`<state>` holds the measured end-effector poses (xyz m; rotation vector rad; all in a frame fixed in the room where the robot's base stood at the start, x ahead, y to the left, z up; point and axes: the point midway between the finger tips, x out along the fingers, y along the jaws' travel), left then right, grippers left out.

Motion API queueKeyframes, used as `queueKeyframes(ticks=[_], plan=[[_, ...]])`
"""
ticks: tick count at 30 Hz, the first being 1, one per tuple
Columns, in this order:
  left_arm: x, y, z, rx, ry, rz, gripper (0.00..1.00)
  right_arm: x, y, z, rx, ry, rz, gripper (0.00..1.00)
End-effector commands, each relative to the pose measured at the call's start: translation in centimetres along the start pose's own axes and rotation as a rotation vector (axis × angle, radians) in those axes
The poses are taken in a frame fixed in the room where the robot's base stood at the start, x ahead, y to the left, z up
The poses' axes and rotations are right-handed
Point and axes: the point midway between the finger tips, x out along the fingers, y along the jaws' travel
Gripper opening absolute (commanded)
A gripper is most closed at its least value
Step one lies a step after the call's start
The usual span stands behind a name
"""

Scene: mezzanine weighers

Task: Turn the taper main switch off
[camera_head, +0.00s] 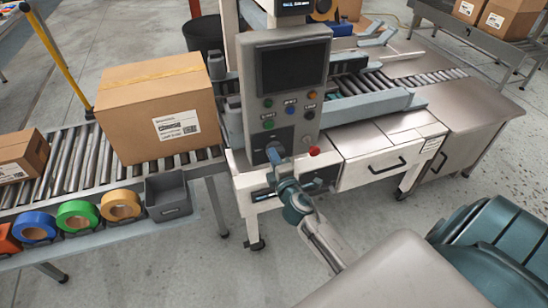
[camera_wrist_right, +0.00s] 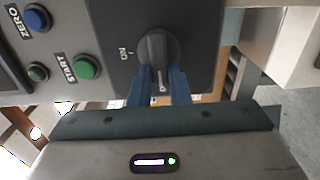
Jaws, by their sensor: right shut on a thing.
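The taper main switch is a dark rotary knob (camera_wrist_right: 157,48) on a black plate of the taper's control panel (camera_head: 290,95). In the right wrist view an "ON" label with a tick stands to the left of the knob. A pale line on the knob's handle points down, away from that label. My right gripper (camera_wrist_right: 161,88) is shut on the handle, one blue finger on each side. In the head view my right gripper (camera_head: 275,155) reaches the panel's lower part and hides most of the knob. My left gripper is not in view.
A red button (camera_head: 314,151) sits right of the gripper. Green START (camera_wrist_right: 87,67) and blue ZERO (camera_wrist_right: 37,18) buttons are near the switch. A large carton (camera_head: 158,105) stands on the roller conveyor (camera_head: 75,165) at left, with tape rolls (camera_head: 78,215) and a grey bin (camera_head: 168,198) in front.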

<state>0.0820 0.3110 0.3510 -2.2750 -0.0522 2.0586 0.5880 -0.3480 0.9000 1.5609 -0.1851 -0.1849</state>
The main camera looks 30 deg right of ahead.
Motion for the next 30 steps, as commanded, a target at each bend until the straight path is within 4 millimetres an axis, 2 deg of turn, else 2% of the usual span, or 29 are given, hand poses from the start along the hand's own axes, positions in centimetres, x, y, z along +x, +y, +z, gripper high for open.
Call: queueKeyframes(ticks=[14, 15, 18, 26, 30], plan=[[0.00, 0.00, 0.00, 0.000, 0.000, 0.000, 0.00, -0.06, -0.20, 0.00, -0.015, 0.000, -0.003, 0.00], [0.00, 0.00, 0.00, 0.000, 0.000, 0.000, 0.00, -0.06, -0.20, 0.00, -0.015, 0.000, -0.003, 0.20], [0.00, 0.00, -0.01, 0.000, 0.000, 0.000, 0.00, -0.05, -0.17, 0.00, -0.014, 0.000, -0.002, 0.38], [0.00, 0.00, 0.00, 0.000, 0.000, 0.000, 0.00, -0.06, -0.10, 0.00, -0.013, 0.000, -0.001, 0.38], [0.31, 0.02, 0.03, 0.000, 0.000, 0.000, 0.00, -0.96, -0.27, -0.01, -0.013, 0.001, -0.002, 0.38]])
